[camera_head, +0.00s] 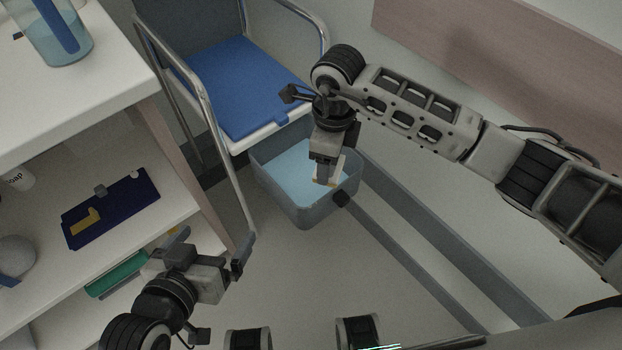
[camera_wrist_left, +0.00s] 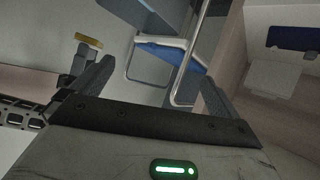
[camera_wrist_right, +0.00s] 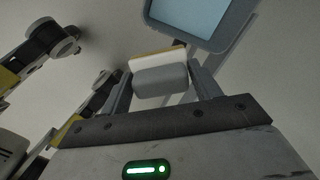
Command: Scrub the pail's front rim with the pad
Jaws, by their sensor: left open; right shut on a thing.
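The grey-blue pail (camera_head: 285,205) stands on the floor in the middle of the head view, with light blue inside. It also shows at the top of the right wrist view (camera_wrist_right: 229,43). My right gripper (camera_head: 327,172) is shut on the pad (camera_wrist_right: 160,77), a grey block with a white layer and a yellowish edge. In the head view the pad overlaps the pail's right part near the rim; I cannot tell whether they touch. My left gripper (camera_head: 212,240) is open and empty, left of the pail, near the shelf. Its spread fingers show in the left wrist view (camera_wrist_left: 155,85).
A chair with a blue seat (camera_head: 230,85) stands right behind the pail. A white shelf unit (camera_head: 85,105) at left holds a dark blue case (camera_head: 125,200), a green item (camera_head: 118,274) and a pitcher (camera_head: 55,35). Grey rails run along the floor at right. Floor in front is clear.

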